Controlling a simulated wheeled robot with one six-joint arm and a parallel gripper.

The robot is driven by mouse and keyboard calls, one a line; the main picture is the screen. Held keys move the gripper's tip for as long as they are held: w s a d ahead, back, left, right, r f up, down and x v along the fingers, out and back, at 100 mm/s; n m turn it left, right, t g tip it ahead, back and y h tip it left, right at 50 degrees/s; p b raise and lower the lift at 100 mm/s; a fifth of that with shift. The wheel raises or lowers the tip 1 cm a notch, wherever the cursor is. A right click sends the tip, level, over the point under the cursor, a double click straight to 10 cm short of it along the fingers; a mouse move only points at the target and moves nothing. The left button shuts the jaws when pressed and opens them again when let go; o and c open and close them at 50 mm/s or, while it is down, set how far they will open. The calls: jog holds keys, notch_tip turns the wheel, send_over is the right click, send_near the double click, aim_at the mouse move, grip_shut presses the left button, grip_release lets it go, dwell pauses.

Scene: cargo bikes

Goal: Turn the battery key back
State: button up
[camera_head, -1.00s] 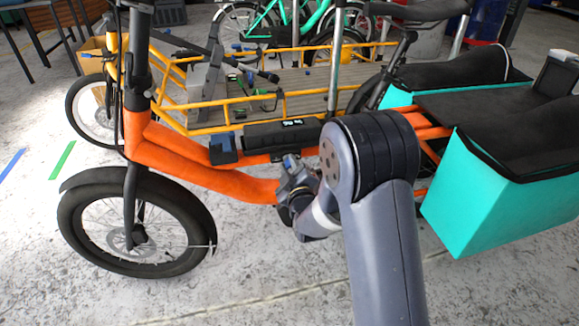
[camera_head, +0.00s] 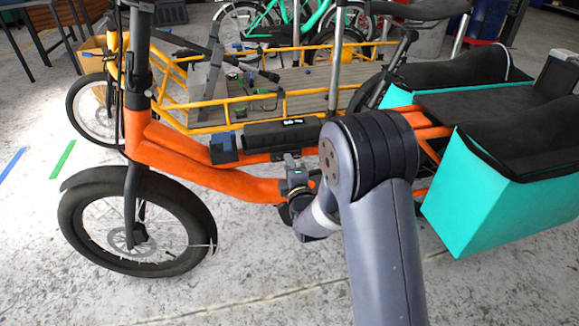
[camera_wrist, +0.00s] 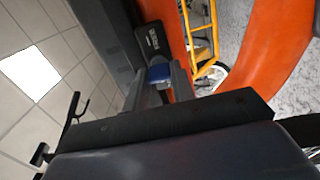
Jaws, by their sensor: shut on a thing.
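The orange cargo bike (camera_head: 200,175) stands side-on in the head view. Its long black battery (camera_head: 265,137) lies along the frame, with a small lit display on top. My gripper (camera_head: 293,160) is at the near side of the battery, just below it. In the wrist view my gripper (camera_wrist: 160,76) has its two fingers on either side of a small blue piece, which looks like the head of the battery key (camera_wrist: 159,73). The gripper is shut on it. The key's shaft and lock are hidden, and the key cannot be made out in the head view.
The bike's orange lower tube (camera_head: 245,188) runs close under my gripper. A turquoise pannier (camera_head: 485,200) hangs to the right of my arm. A yellow cargo bike (camera_head: 300,100) stands close behind. The floor at the front left is clear.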

dwell(0.3)
jog(key=o, duration=1)
jog(key=p+v, duration=0.2)
jog(key=v, duration=0.9)
jog(key=shift+w, duration=0.1)
jog(key=b+x, duration=0.2)
jog(key=x, duration=0.8)
jog(key=shift+w+a, duration=0.2)
jog(key=shift+w, duration=0.2)
